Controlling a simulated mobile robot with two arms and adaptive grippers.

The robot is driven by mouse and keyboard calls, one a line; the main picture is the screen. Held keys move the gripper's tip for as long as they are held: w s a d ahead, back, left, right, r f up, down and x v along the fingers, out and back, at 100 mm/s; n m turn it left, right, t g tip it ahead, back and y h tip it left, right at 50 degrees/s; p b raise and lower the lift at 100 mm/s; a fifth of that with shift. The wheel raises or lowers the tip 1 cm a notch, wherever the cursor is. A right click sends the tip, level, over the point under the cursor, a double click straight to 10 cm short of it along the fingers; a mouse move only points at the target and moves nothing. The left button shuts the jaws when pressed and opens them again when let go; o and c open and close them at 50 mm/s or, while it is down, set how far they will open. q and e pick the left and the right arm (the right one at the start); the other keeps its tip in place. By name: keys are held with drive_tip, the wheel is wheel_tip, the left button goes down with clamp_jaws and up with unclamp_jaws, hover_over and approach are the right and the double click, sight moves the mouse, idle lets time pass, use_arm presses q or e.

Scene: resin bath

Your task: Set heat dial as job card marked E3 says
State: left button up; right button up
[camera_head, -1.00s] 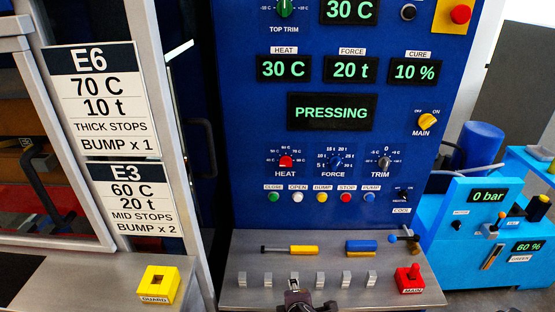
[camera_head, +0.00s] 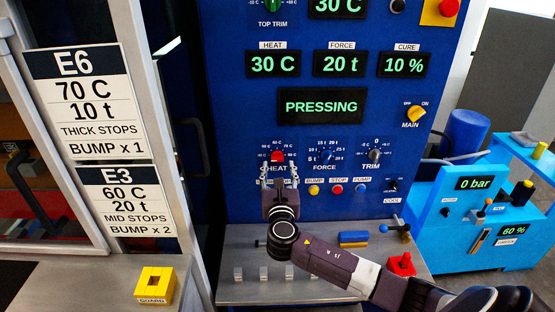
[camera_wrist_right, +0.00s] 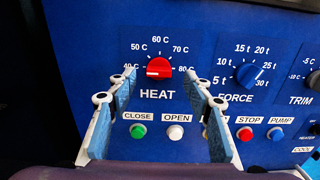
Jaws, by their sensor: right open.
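The E3 job card (camera_head: 133,203) on the left frame reads 60 C, 20 t, mid stops, bump x 2. The red heat dial (camera_head: 277,156) is on the blue panel, and it also shows in the right wrist view (camera_wrist_right: 159,67). Its white mark points left, toward the low end of its scale. The heat display (camera_head: 273,65) reads 30 C. My right gripper (camera_head: 279,169) is open in front of the panel. In the right wrist view its fingers (camera_wrist_right: 164,88) stand apart below the dial, one at each side; contact cannot be told. My left gripper is not in view.
The E6 card (camera_head: 88,105) hangs above the E3 card. The force dial (camera_head: 326,154) and trim dial (camera_head: 374,156) are just right of the heat dial. Close (camera_wrist_right: 138,132) and open (camera_wrist_right: 176,132) buttons lie under it.

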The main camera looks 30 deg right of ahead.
sight(278, 160)
drive_tip(key=shift+p+x, duration=0.4)
drive_tip(key=shift+x, duration=1.95)
drive_tip(key=shift+w+f, duration=0.1)
drive_tip(key=c, duration=1.1)
drive_tip(key=shift+c, duration=0.2)
